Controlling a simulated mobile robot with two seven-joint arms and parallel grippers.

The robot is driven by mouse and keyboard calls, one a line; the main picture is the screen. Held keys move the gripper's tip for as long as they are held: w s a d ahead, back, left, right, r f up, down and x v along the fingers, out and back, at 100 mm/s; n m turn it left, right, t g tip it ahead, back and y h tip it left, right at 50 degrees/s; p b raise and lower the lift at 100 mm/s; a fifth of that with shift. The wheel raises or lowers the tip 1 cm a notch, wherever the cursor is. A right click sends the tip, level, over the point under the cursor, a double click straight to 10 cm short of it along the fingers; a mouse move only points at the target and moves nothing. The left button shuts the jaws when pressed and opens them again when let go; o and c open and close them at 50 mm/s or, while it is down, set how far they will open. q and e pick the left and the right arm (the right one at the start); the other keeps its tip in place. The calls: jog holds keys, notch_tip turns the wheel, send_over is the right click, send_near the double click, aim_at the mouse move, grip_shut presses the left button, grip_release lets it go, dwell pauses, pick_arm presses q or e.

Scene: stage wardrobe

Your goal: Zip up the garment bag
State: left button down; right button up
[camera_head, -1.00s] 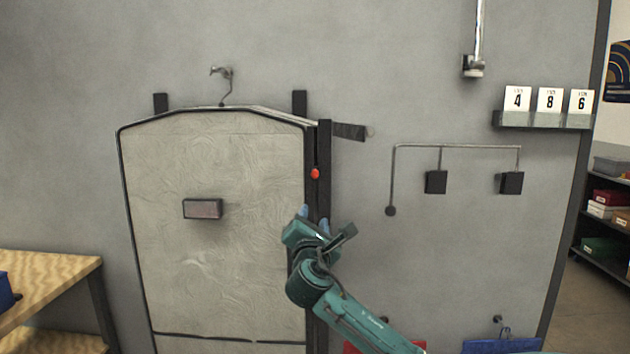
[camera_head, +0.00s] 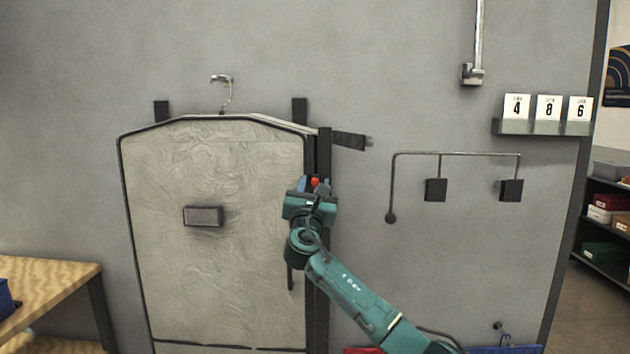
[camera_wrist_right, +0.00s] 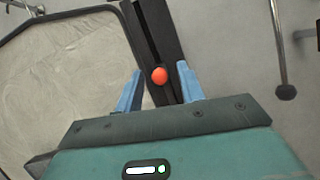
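The pale garment bag (camera_head: 220,250) with dark edging hangs on the grey wall from a hook, and also shows in the right wrist view (camera_wrist_right: 70,75). A dark zip strip (camera_head: 323,260) runs down its right edge. A red-orange round pull (camera_head: 315,182) sits on the strip near the top; it also shows in the right wrist view (camera_wrist_right: 159,76). My right gripper (camera_head: 314,186) is at the pull. In the right wrist view its two blue fingers (camera_wrist_right: 160,88) are apart, one on each side of the pull, with gaps between. My left gripper is out of view.
A rail with two black blocks (camera_head: 436,190) and a round end knob (camera_head: 390,218) is on the wall to the right. A shelf with number cards (camera_head: 545,126) is at upper right. A wooden table (camera_head: 50,285) stands at left.

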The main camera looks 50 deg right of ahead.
jog(key=shift+x, duration=0.9)
grip_shut()
